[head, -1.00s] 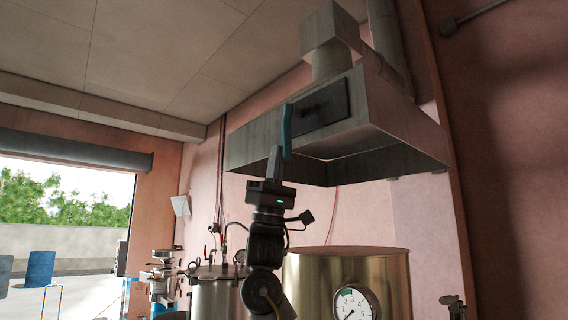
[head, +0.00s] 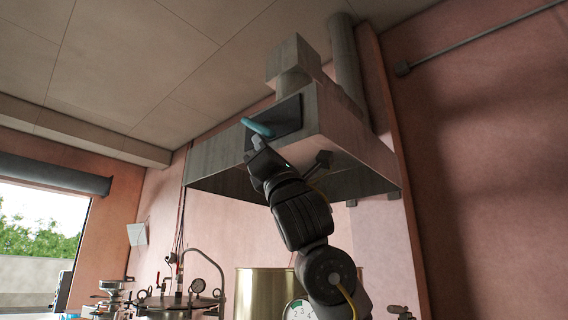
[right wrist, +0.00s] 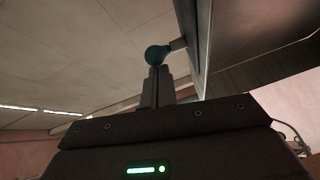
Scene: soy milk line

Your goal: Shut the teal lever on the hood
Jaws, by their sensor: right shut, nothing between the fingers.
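The teal lever (head: 257,127) is on the dark plate (head: 287,117) on the front of the metal hood (head: 340,130). It lies tilted, close to level, with its free end toward the left. My right gripper (head: 256,143) is just below the lever in the head view, its fingers shut and empty. In the right wrist view the shut fingers (right wrist: 158,84) point up at the lever's rounded teal end (right wrist: 157,55). They look touching or very close; I cannot tell which. My left gripper is not in view.
Below the hood stand a brass-coloured tank (head: 258,290) with a gauge (head: 300,310) and a steel vessel (head: 180,302) with pipes. A duct (head: 347,60) rises behind the hood. The space left of the hood front is open.

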